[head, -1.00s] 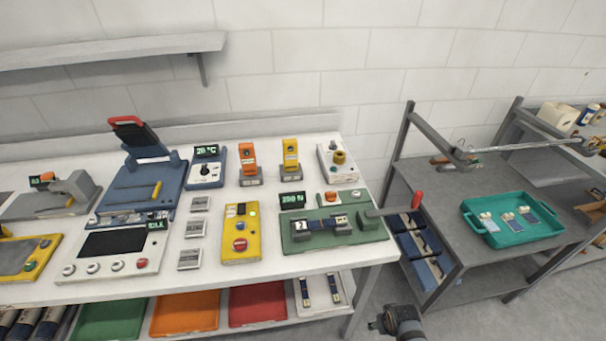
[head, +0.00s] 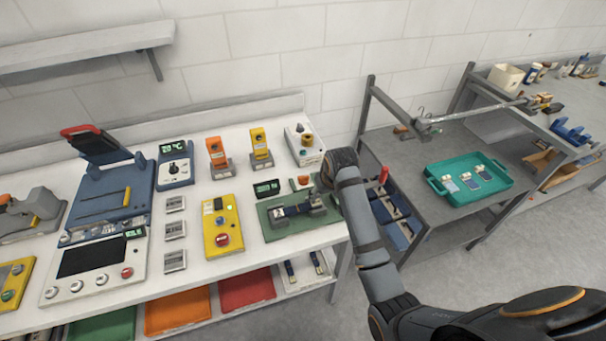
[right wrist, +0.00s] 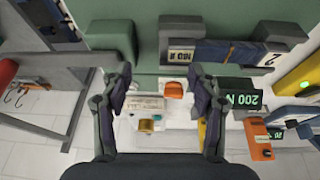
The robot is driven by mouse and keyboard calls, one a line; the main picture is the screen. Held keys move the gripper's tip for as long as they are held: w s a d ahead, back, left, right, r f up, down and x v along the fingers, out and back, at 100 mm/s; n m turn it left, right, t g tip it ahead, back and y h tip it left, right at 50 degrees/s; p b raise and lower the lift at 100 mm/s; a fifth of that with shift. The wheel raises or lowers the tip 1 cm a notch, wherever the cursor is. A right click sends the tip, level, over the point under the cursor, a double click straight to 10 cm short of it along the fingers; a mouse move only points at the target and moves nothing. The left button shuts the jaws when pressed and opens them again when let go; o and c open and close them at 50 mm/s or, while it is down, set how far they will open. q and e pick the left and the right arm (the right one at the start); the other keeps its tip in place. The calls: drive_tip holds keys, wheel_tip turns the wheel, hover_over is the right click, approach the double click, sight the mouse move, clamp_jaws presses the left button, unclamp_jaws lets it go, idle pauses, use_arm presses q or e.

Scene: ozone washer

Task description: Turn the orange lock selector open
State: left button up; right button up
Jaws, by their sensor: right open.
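A small orange knob on a pale base (head: 302,182) sits behind the green fixture (head: 280,231), right of its green-lit display (head: 266,188). It also shows in the right wrist view as an orange cap (right wrist: 173,90). An upright orange unit (head: 216,153) stands further left; I cannot tell for certain which orange part is the lock selector. My right gripper (head: 335,165) is over the fixture's right end, its fingertips hidden in the head view. In the right wrist view its fingers (right wrist: 161,86) are apart and empty, with the orange cap beyond the gap. My left gripper is out of view.
A teal tray (head: 470,182) lies on the grey table at right. Floor separates the tables.

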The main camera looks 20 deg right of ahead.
approach(304, 176)
drive_tip(key=r, duration=0.2)
drive_tip(key=x, duration=0.3)
drive_tip(key=p+x, duration=0.1)
drive_tip(key=x, duration=0.6)
drive_tip(key=shift+s+a+f+p, duration=0.1)
drive_tip(key=shift+s+f+p, duration=0.2)
drive_tip(key=shift+s, duration=0.05)
drive_tip(key=c, duration=1.2)
drive_tip(key=shift+o, duration=0.2)
